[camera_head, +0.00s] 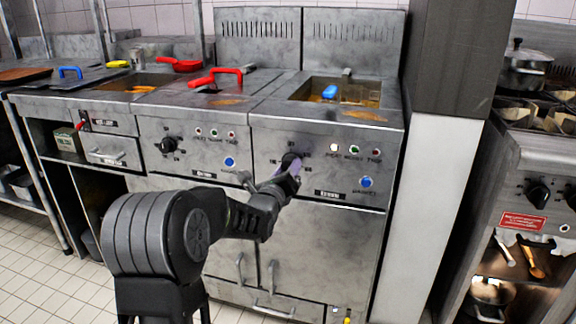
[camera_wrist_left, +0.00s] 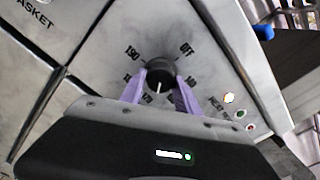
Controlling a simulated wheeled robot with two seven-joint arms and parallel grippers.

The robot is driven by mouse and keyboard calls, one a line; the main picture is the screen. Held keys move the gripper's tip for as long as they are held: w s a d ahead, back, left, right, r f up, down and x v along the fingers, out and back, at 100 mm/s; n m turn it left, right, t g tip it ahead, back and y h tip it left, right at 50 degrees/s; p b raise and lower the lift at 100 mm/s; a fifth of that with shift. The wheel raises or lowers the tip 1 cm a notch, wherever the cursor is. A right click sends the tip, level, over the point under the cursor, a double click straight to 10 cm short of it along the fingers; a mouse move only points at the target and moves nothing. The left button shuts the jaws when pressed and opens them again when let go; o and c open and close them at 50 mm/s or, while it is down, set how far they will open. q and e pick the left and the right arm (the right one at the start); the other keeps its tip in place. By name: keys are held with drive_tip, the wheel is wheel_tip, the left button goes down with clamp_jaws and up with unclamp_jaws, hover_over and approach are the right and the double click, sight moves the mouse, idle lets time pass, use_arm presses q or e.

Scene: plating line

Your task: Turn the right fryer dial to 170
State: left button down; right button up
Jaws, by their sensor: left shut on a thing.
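The right fryer dial (camera_head: 289,158) is a black knob on the grey front panel of the right fryer (camera_head: 262,140). My left gripper (camera_head: 292,172) is shut on this dial, with its purple fingertips on both sides of it. In the left wrist view the dial (camera_wrist_left: 160,72) sits between the fingertips (camera_wrist_left: 159,84). Its white pointer mark points down in that view, near a partly hidden label that looks like 170. The labels 190 and OFF show above the dial. My right gripper is not in view.
A lit lamp (camera_head: 334,147) is right of the held dial. Red handles (camera_head: 215,78) and a blue handle (camera_head: 330,91) stand above the fryers. A stove (camera_head: 540,170) is far right.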

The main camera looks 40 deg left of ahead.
use_arm(q)
drive_tip(key=shift+r+m+p, duration=0.25)
drive_tip(key=shift+m+p, duration=0.15)
drive_tip(key=shift+m, duration=0.9)
drive_tip(key=c, duration=0.9)
unclamp_jaws()
drive_tip(key=shift+w+a+f, duration=0.1)
drive_tip(key=shift+a+f, duration=0.05)
drive_tip(key=shift+f, duration=0.05)
drive_tip(key=p+v, duration=0.2)
drive_tip(key=v, duration=0.5)
drive_tip(key=shift+s, duration=0.4)
